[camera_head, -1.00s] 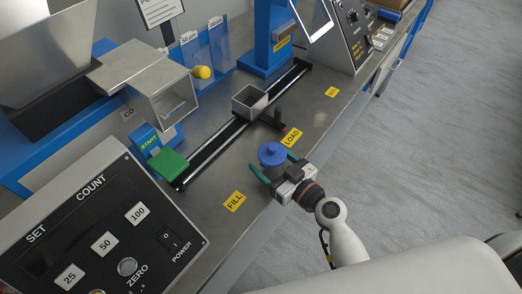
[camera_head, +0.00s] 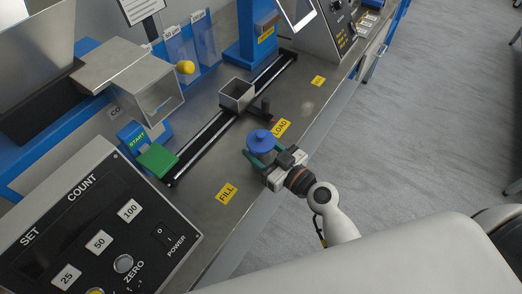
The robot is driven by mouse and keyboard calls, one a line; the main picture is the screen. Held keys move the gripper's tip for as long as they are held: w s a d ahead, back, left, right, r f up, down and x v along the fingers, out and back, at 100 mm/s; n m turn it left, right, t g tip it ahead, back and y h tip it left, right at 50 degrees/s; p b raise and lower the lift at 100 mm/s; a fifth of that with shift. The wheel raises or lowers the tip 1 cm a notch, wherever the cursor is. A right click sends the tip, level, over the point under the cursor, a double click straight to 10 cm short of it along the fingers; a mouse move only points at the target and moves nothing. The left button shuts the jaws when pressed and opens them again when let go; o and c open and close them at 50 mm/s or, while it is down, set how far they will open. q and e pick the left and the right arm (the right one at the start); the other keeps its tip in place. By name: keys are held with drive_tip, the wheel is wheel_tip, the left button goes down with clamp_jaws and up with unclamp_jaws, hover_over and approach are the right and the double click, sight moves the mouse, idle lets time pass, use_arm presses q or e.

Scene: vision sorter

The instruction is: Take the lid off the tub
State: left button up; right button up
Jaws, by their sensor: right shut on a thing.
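The blue lid (camera_head: 260,138), round with a small raised knob, sits on the tub near the bench's front edge, between the yellow FILL and LOAD labels. The tub's body is mostly hidden under the lid and behind the fingers. My right gripper (camera_head: 262,154) reaches in from the lower right, its green fingers closed on either side just below the lid's top. It looks shut on the tub, though the exact contact under the lid is hard to see. My left gripper is not in view.
A small grey open box (camera_head: 236,96) sits on the black rail (camera_head: 205,143) behind the tub. A green START button (camera_head: 157,158) stands left of it. The counter panel (camera_head: 95,235) fills the lower left. The bench around the FILL label (camera_head: 227,193) is clear.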

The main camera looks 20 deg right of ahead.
sight(261, 134)
wheel_tip(261, 134, up, 9)
drive_tip(key=p, duration=0.2)
drive_tip(key=shift+f+p, duration=0.2)
drive_tip(key=shift+p, duration=0.2)
drive_tip(key=o, duration=0.4)
drive_tip(key=shift+c, duration=0.2)
drive_tip(key=c, duration=0.7)
drive_tip(key=shift+s+d+r+m+h, duration=0.1)
drive_tip(key=shift+s+r+m+h, duration=0.15)
drive_tip(key=shift+r+h, duration=0.2)
drive_tip(key=s+d+r+m+h+p, duration=0.1)
drive_tip(key=r+h, duration=0.1)
drive_tip(key=r, duration=0.1)
drive_tip(key=s+d+r+m+t+h, duration=0.1)
drive_tip(key=d+r+m+h, duration=0.1)
drive_tip(key=r, duration=0.1)
drive_tip(key=s+d+r+m+h+p, duration=0.1)
drive_tip(key=d+r+m+h, duration=0.1)
drive_tip(key=h, duration=0.1)
drive_tip(key=shift+s+d+r+t+p, duration=0.25)
drive_tip(key=shift+r+t+p, duration=0.1)
drive_tip(key=shift+r+t, duration=0.05)
